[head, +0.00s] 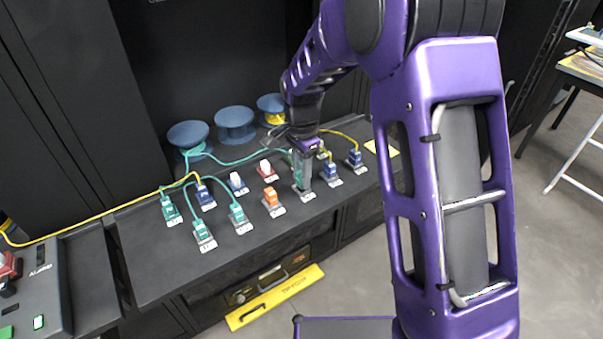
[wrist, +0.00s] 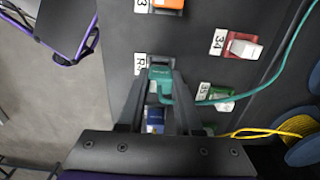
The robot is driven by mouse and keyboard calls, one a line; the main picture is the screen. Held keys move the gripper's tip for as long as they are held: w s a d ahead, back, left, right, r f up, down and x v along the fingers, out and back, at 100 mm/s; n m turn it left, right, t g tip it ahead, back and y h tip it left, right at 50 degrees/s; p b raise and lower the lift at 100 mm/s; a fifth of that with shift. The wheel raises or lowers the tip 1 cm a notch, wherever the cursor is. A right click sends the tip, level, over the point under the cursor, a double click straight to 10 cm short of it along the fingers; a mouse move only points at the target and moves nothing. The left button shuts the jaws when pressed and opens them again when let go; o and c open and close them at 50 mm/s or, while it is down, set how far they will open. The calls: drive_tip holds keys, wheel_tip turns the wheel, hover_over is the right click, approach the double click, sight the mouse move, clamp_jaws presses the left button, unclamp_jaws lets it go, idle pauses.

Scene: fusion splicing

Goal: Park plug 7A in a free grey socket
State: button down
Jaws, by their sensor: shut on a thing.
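My gripper (head: 303,180) points down over the far right part of the black bench. It is shut on a green plug (wrist: 160,74), whose label I cannot read. In the wrist view my gripper (wrist: 159,82) has one finger on each side of the plug. A teal cable leaves the plug and curves right. The plug is at a socket position with a tag starting with R (wrist: 140,64). The fingers hide its base, so I cannot tell whether it is seated. In the head view the plug is mostly hidden. I make out no clearly free grey socket.
Several green plugs (head: 201,232) stand further left. Blue spools (head: 235,122) line the back. Teal and yellow cables cross the bench.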

drive_tip(key=shift+f+b, duration=0.4)
drive_tip(key=shift+f, duration=0.15)
idle(0.4)
drive_tip(key=c, duration=0.5)
unclamp_jaws()
drive_tip(key=shift+r, duration=0.15)
wheel_tip(320, 180, up, 17)
drive_tip(key=shift+r+p, duration=0.1)
drive_tip(key=shift+p, duration=0.65)
